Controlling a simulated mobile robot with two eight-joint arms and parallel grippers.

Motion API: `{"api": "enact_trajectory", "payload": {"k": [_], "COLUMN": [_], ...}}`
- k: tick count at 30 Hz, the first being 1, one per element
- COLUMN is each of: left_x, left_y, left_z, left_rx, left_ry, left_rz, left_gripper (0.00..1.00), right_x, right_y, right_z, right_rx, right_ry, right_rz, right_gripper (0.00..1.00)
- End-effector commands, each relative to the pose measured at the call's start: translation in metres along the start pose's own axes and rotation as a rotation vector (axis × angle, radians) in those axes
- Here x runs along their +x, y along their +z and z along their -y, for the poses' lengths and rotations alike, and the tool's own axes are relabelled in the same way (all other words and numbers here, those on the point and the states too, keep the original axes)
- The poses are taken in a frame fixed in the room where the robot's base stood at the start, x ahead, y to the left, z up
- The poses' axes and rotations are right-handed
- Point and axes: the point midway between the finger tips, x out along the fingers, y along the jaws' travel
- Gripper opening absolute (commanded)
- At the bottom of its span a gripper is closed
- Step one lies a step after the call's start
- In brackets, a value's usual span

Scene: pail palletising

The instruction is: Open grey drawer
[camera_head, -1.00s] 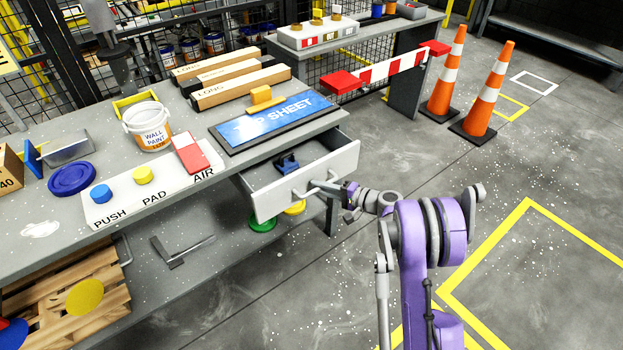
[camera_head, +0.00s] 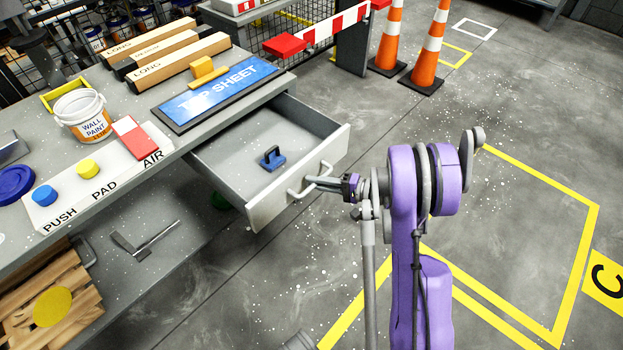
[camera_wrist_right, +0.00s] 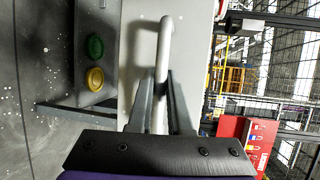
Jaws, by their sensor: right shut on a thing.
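The grey drawer (camera_head: 225,165) is pulled well out from under the workbench, and its inside shows. A small blue object (camera_head: 272,158) lies in it. The drawer's pale front has a bar handle (camera_head: 298,192), which also shows in the right wrist view (camera_wrist_right: 166,42). My right gripper (camera_head: 316,183) is at the handle, shut on it. In the right wrist view its two fingers (camera_wrist_right: 161,82) lie on either side of the bar. My left gripper is not in view.
The workbench (camera_head: 120,200) carries a wall paint pail (camera_head: 83,115), a button panel (camera_head: 105,180), long boxes (camera_head: 180,58) and a blue top sheet board (camera_head: 215,95). Traffic cones (camera_head: 428,50) stand at the back. Floor right of the drawer is open, with yellow lines.

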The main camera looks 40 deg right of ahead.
Motion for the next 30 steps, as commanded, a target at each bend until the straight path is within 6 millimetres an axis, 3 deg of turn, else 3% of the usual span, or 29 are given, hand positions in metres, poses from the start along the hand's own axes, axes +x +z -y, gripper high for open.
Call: {"api": "enact_trajectory", "payload": {"k": [8,9,14,23,26,30], "left_x": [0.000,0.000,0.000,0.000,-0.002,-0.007], "left_y": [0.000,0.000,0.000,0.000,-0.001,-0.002], "left_z": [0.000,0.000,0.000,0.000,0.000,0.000], "left_rx": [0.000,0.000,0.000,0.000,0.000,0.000], "left_ry": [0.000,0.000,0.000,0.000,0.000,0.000], "left_rz": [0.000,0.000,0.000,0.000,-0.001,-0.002], "left_gripper": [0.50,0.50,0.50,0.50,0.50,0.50], "right_x": [-0.001,-0.001,0.000,-0.002,-0.010,-0.035], "right_y": [-0.001,-0.001,-0.001,-0.001,-0.001,-0.001], "right_z": [0.000,0.000,0.000,0.000,0.001,0.001], "right_rx": [0.000,0.000,0.000,0.000,0.000,0.000], "right_ry": [-0.001,-0.001,0.000,0.000,0.000,0.000], "right_rz": [-0.002,-0.002,-0.001,-0.001,-0.003,-0.006], "right_gripper": [0.00,0.21,0.47,0.47,0.47,0.47]}}
